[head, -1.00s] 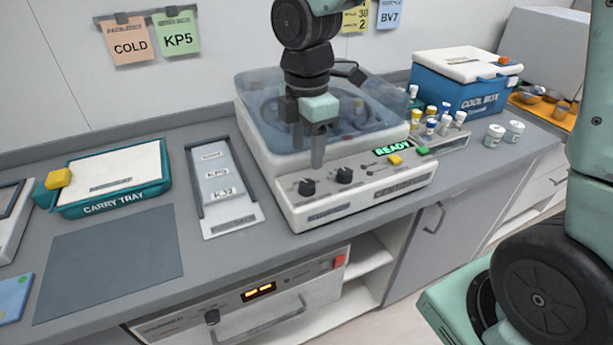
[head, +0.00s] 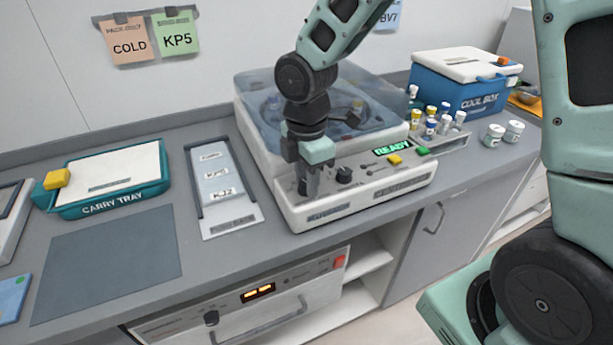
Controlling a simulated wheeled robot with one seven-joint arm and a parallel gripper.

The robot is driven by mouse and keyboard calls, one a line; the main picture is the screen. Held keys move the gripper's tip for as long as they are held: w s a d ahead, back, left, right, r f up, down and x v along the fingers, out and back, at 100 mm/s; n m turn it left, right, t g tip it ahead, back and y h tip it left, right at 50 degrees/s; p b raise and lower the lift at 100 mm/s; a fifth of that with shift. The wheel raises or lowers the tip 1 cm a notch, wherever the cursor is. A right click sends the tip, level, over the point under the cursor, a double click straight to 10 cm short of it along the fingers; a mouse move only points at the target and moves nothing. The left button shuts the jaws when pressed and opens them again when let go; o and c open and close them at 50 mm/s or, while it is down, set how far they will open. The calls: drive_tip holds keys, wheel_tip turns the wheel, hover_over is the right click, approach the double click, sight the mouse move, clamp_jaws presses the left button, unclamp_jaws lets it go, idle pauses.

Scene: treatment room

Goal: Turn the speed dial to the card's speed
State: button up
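The centrifuge (head: 285,205), a white machine with a clear lid, has two black dials on its sloped front panel. The left dial (head: 303,188) is mostly hidden by my gripper (head: 309,190), which points down with its fingers at that dial. Whether the fingers are shut on it cannot be told. The right dial (head: 344,175) is free beside the gripper. Dial labels are too small to read. Wall cards show COLD (head: 130,46), KP5 (head: 175,38) and a partly covered BV7 (head: 390,14). The green display (head: 392,148) reads READY.
A yellow button (head: 394,160) and a green button (head: 422,151) lie right of the dials. Vials (head: 431,125) and a blue cool box (head: 462,95) stand at the right. A rack (head: 231,222) of labelled strips and a carry tray (head: 110,207) lie at the left.

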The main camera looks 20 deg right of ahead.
drive_tip(key=shift+m, duration=0.4)
drive_tip(key=m, duration=0.2)
drive_tip(key=shift+m, duration=2.5)
drive_tip(key=o, duration=1)
drive_tip(key=shift+c, duration=0.2)
drive_tip(key=shift+r, duration=0.1)
wheel_tip(320, 180, up, 17)
drive_tip(key=shift+r, duration=0.15)
